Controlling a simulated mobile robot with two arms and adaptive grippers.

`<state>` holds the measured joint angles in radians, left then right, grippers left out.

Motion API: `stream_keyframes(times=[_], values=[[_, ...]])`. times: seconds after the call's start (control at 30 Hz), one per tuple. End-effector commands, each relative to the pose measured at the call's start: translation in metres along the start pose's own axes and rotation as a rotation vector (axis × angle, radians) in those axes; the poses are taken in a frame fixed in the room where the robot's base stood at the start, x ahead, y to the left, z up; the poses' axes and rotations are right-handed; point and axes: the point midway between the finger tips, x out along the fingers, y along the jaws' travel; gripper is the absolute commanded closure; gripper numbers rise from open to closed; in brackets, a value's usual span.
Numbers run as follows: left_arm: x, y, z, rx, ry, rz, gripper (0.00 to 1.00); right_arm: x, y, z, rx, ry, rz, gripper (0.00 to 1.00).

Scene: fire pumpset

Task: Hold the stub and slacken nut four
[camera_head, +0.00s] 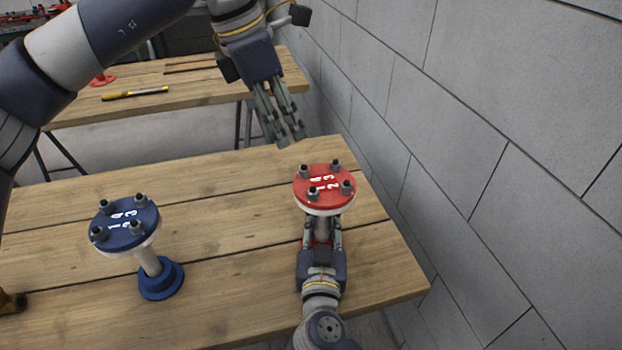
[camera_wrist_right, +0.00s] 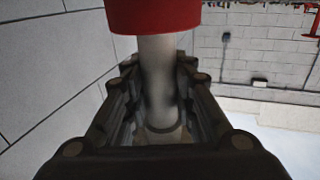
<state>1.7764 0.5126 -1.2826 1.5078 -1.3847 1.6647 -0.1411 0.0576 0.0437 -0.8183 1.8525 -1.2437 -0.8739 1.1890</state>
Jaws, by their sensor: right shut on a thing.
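A stub with a red flange (camera_head: 318,196) stands upright on the table near its right end. Its flange carries several dark nuts and white numbers, and one nut (camera_head: 346,187) sits at the right rim. My right gripper (camera_head: 322,232) is below the flange, shut on the grey pipe of the red stub. In the right wrist view the pipe (camera_wrist_right: 158,85) runs between the fingers under the red flange (camera_wrist_right: 152,14). My left gripper (camera_head: 292,138) hangs above and behind the red flange, pointing down, apart from it. Its fingers are close together, and whether they are shut is unclear.
A blue-flanged stub (camera_head: 126,222) with several nuts stands on the left of the wooden table (camera_head: 225,205). A grey block wall (camera_head: 480,130) runs close along the right. A second table (camera_head: 190,88) behind holds a yellow tool (camera_head: 135,93).

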Motion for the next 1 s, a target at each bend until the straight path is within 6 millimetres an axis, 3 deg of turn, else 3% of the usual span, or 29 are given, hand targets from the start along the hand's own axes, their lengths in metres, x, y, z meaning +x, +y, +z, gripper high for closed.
stream_keyframes(times=[0.5, 0.77, 1.0], values=[[-0.014, 0.002, 0.037, 0.701, 0.236, -0.11, 0.64, 0.0, 0.0, 0.0, 0.0, -0.001, -0.001, 1.0], [-0.015, 0.0, 0.041, 0.829, 0.272, -0.149, 0.64, 0.0, 0.0, 0.0, 0.0, -0.001, 0.0, 1.0], [0.015, -0.001, 0.03, 0.834, 0.274, -0.154, 0.64, 0.0, 0.0, 0.0, 0.0, -0.001, 0.0, 1.0]])
